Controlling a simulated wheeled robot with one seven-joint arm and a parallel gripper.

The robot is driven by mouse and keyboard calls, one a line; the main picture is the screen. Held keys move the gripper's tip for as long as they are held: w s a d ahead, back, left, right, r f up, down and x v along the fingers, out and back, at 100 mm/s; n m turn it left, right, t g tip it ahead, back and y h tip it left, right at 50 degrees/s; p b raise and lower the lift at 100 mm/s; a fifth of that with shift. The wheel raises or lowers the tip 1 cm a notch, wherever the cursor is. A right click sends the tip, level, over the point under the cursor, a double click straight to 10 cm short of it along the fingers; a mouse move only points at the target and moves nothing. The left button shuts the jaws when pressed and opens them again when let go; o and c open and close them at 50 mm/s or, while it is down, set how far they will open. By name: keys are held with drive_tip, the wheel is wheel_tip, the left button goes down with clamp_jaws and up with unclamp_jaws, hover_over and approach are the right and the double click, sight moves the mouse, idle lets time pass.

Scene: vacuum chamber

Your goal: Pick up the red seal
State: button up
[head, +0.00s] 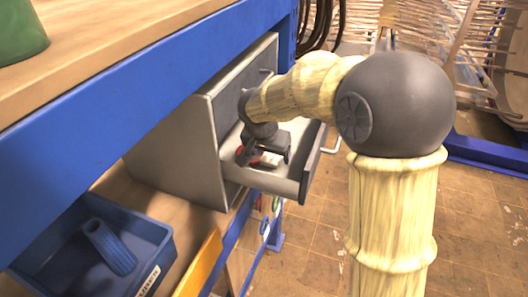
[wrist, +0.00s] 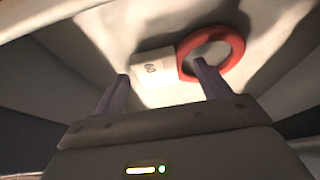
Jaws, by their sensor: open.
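The red seal (wrist: 237,52) is a red ring lying on the pale floor of an open drawer, in the upper right of the wrist view. A white tag with dark marks (wrist: 151,68) lies beside it on the left. My gripper (wrist: 160,72) is open, with its two dark fingers apart. The right fingertip overlaps the ring's opening in the picture; I cannot tell whether it touches. The left fingertip is at the tag's left. In the head view my gripper (head: 255,157) reaches down into the drawer, and only a bit of red shows by it.
The grey drawer (head: 262,181) is pulled out of a grey cabinet (head: 170,150) below a blue-edged bench (head: 150,105). Its walls stand close around my gripper. A blue bin (head: 150,225) with a blue cylindrical object (head: 108,247) is at lower left. Open tiled floor lies right.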

idle(0.5)
drive_tip(key=shift+s, duration=0.15)
drive_tip(key=c, duration=1)
drive_tip(key=shift+c, duration=0.2)
drive_tip(key=w+d+r+b, duration=0.3)
drive_tip(key=w+d+r, duration=0.5)
drive_tip(key=w, duration=0.3)
drive_tip(key=shift+w+d, duration=0.2)
